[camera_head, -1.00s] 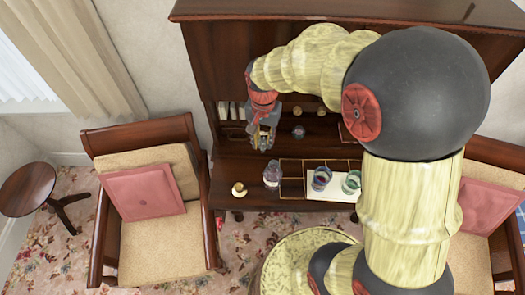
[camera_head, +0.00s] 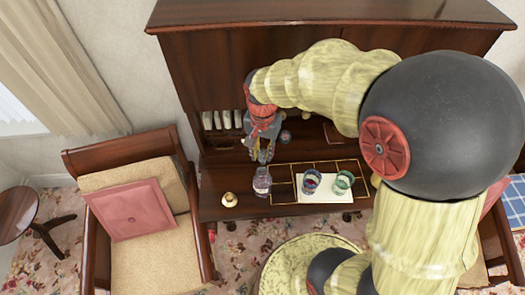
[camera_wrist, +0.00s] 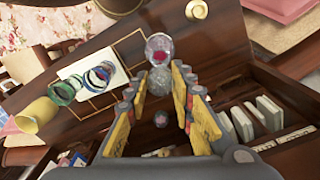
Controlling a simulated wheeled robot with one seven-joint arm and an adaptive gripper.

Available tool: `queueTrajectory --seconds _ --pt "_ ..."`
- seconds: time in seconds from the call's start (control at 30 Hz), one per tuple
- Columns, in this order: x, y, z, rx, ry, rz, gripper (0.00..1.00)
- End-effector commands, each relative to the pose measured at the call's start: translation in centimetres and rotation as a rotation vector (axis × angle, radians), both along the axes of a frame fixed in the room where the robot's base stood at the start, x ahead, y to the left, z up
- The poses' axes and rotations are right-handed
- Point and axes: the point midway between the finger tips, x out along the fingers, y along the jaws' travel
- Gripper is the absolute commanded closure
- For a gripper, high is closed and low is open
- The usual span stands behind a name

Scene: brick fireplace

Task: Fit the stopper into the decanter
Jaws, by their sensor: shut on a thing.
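The clear glass decanter (camera_head: 262,182) stands on the dark wooden desk, left of the gold-lined panel; it also shows in the wrist view (camera_wrist: 159,47) just beyond my fingertips, with something red seen through it. My gripper (camera_head: 262,156) points down, just behind and above the decanter in the head view. In the wrist view my gripper (camera_wrist: 159,77) is shut on a greyish clear glass piece, which looks like the stopper (camera_wrist: 158,83). The stopper overlaps the decanter's near side in that view; whether they touch cannot be told. The decanter's mouth is not clearly visible.
Two glasses, one bluish (camera_head: 311,184) and one green (camera_head: 343,182), stand on a white mat (camera_head: 323,194) to the right. A small brass item (camera_head: 229,200) sits at left. Cabinet shelves with books (camera_head: 218,120) rise behind. A chair (camera_head: 131,205) stands at left.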

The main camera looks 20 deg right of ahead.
Motion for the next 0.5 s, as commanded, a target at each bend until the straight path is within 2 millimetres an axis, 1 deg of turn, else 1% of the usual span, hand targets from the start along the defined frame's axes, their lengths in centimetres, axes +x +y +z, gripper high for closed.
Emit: queueTrajectory --seconds 0.03,0.5 --pt "0.0 0.0 -0.6 0.0 0.001 0.0 0.94" --pt "0.0 0.0 -4.5 0.0 0.0 0.0 0.94"
